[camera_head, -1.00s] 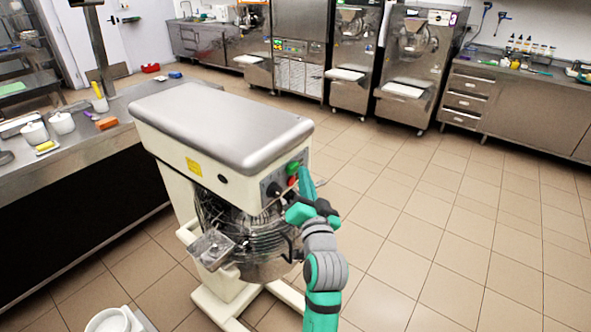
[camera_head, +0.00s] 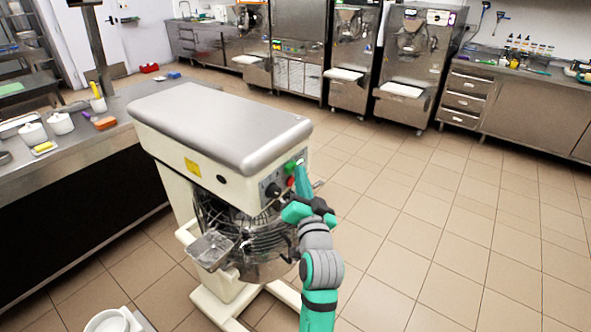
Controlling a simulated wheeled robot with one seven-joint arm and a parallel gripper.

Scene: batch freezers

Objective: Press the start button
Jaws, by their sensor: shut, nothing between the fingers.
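A large cream mixer (camera_head: 165,150) with a grey metal top stands in the middle of the head view. On its right-hand control panel are a green start button (camera_head: 290,167), a red button (camera_head: 291,181) just below it and a dark knob (camera_head: 273,190).
A steel bowl with a wire guard (camera_head: 245,225) sits under the mixer head. A steel counter (camera_head: 110,120) with white pots stands at the left. Batch freezers (camera_head: 410,65) line the back wall. The tiled floor (camera_head: 430,220) at the right is clear.

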